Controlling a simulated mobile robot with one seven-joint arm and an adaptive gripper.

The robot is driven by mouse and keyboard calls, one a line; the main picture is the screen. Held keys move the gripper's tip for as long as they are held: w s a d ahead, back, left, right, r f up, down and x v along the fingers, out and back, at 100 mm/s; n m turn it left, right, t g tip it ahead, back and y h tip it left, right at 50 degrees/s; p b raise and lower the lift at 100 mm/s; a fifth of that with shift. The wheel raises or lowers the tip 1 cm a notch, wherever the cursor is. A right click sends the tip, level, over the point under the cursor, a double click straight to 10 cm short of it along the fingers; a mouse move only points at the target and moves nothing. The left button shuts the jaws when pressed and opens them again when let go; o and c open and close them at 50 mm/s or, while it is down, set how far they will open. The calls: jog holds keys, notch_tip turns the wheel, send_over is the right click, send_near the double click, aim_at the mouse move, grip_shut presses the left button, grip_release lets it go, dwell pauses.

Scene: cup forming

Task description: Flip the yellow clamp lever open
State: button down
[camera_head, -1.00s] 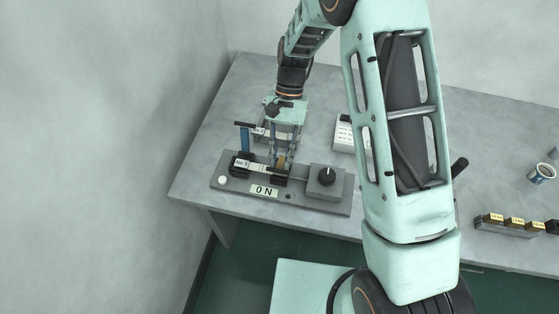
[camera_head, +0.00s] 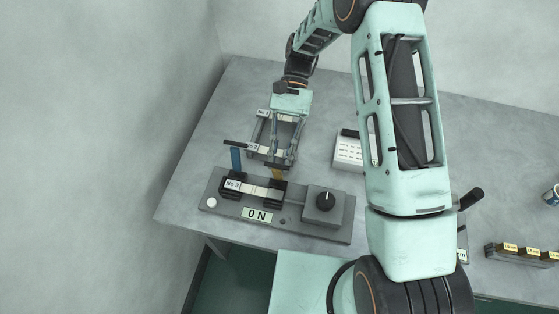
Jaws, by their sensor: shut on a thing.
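The yellow clamp lever (camera_head: 278,174) stands at the right clamp of a grey fixture (camera_head: 300,228) on the table. Its upper part is hidden by my fingers. My gripper (camera_head: 280,162) comes down from behind and is shut on the lever's upper part. A blue lever (camera_head: 236,158) stands upright at the left clamp. A light strip marked "No 3" (camera_head: 256,190) runs between the two black clamp blocks.
The fixture has a black knob (camera_head: 325,199), a white button (camera_head: 211,202) and an "ON" label (camera_head: 259,215). Behind my gripper are more labelled strips (camera_head: 262,114). A white keypad-like box (camera_head: 350,149) stands to the right. Labelled blocks (camera_head: 512,249) and a cup (camera_head: 555,194) are far right.

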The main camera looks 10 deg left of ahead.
jog(key=shift+w+d+f, duration=0.1)
jog(key=shift+w+f, duration=0.4)
jog(key=shift+w, duration=0.1)
jog(key=c, duration=2.5)
grip_release()
jog(key=shift+w, duration=0.1)
jog(key=o, duration=0.7)
jog(key=shift+s+r, duration=0.1)
jog(key=shift+s, duration=0.1)
jog(key=a+v, duration=0.1)
jog(key=v, duration=1.1)
jog(key=shift+d, duration=0.35)
jog(key=shift+r, duration=0.1)
